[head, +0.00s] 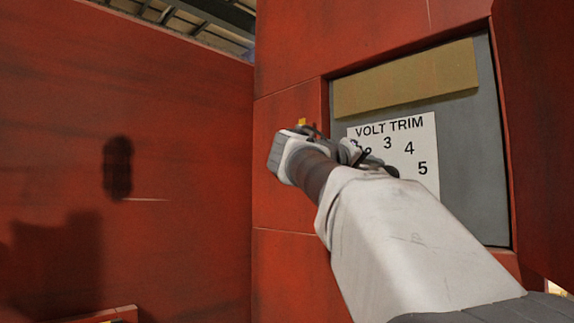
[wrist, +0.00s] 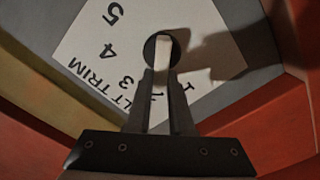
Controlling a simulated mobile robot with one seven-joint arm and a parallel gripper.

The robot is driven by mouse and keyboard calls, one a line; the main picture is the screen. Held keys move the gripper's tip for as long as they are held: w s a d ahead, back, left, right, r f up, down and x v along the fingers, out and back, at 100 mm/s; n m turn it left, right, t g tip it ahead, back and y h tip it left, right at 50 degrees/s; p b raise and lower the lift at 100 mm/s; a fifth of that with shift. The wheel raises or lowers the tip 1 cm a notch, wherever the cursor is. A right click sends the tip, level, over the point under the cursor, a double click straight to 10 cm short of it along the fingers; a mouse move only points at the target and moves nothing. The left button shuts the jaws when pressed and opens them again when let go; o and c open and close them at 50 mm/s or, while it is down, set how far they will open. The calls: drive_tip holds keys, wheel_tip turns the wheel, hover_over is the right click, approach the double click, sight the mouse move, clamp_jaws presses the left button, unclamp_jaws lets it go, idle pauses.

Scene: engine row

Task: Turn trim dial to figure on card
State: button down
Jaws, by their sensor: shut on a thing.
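The trim dial (wrist: 161,51) shows in the wrist view as a dark round disc with a pale raised bar across it. My gripper (wrist: 160,72) is shut on this bar, a finger on each side. The bar's near end lies toward the figures between 3 and 1, partly behind the fingers, so I cannot tell the exact setting. The white VOLT TRIM plate (head: 422,150) has figures around the dial; 3, 4 and 5 read clearly in the head view. There my gripper (head: 362,157) and arm hide most of the dial. No card with a single figure is readable.
The plate is on a grey panel (head: 465,150) recessed in a red housing (head: 290,105). A blank-looking tan strip (head: 405,80) runs above the plate. A red wall (head: 190,150) stands at left. Red edges of the recess flank my gripper in the wrist view.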

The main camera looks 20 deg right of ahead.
drive_tip(key=shift+w+a+f+n+p, duration=0.1)
drive_tip(key=shift+f+n+p, duration=0.15)
drive_tip(key=shift+n, duration=0.95)
drive_tip(key=shift+w+f+n+p, duration=0.15)
drive_tip(key=shift+f+n+p, duration=0.1)
drive_tip(key=shift+n, duration=0.95)
drive_tip(key=shift+w+a+f+n+p, duration=0.1)
drive_tip(key=shift+f+n+p, duration=0.15)
drive_tip(key=shift+n, duration=0.95)
drive_tip(key=c, duration=0.8)
unclamp_jaws()
drive_tip(key=b+v, duration=0.2)
drive_tip(key=v, duration=1.5)
drive_tip(key=shift+a, duration=0.15)
